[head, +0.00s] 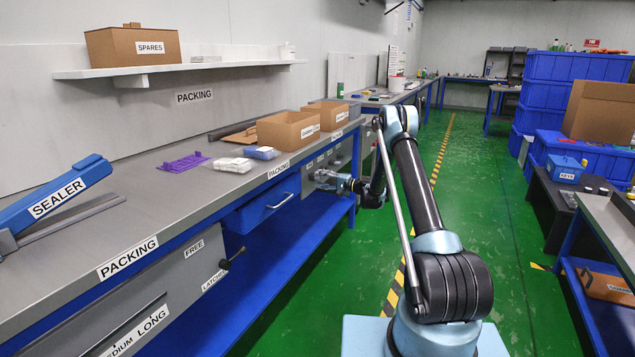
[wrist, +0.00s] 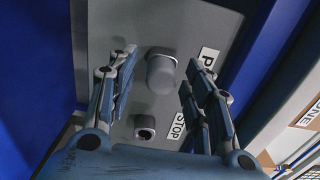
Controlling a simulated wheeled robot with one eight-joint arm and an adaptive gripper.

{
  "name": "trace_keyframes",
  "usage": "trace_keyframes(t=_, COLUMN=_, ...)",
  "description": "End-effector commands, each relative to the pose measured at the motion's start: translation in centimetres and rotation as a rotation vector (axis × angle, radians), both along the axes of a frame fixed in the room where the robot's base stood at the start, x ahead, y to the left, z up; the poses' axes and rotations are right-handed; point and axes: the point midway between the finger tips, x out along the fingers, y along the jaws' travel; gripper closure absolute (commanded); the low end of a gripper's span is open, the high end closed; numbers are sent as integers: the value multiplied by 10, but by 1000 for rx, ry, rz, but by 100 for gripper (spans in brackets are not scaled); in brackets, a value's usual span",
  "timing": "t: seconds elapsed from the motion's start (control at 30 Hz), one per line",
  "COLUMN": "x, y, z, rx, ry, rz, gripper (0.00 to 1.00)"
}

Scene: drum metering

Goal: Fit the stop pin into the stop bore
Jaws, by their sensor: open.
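My gripper (wrist: 160,62) is open, with one finger on each side of a grey round-ended pin (wrist: 161,75) that stands out from a grey panel. Gaps show between the pin and both fingers. Beside the STOP label (wrist: 176,126) is a small collar with a dark opening (wrist: 145,127), which looks like the stop bore and appears empty. It lies below the pin in the wrist view. In the head view my gripper (head: 328,181) is at the front of the bench; the pin and bore cannot be made out there.
A second label (wrist: 208,58), partly hidden by a finger, sits beside the pin. Blue frame parts (wrist: 225,95) flank the panel. The packing bench (head: 150,210) has a blue drawer (head: 262,204) left of my gripper. The green aisle (head: 470,170) is clear.

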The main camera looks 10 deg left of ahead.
Motion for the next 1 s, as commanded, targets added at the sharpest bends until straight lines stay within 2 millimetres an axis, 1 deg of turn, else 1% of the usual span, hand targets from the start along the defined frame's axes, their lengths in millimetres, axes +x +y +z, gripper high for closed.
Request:
trace_keyframes(t=0.8, x=0, y=0, z=1, rx=0, ry=0, rz=0, gripper=54)
trace_keyframes(t=0.83, x=0, y=0, z=1, rx=0, ry=0, rz=0, gripper=58)
trace_keyframes(t=0.87, x=0, y=0, z=1, rx=0, ry=0, rz=0, gripper=65)
trace_keyframes(t=0.9, x=0, y=0, z=1, rx=0, ry=0, rz=0, gripper=74)
trace_keyframes(t=0.97, x=0, y=0, z=1, rx=0, ry=0, rz=0, gripper=88)
trace_keyframes(t=1.0, x=0, y=0, z=1, rx=0, ry=0, rz=0, gripper=97)
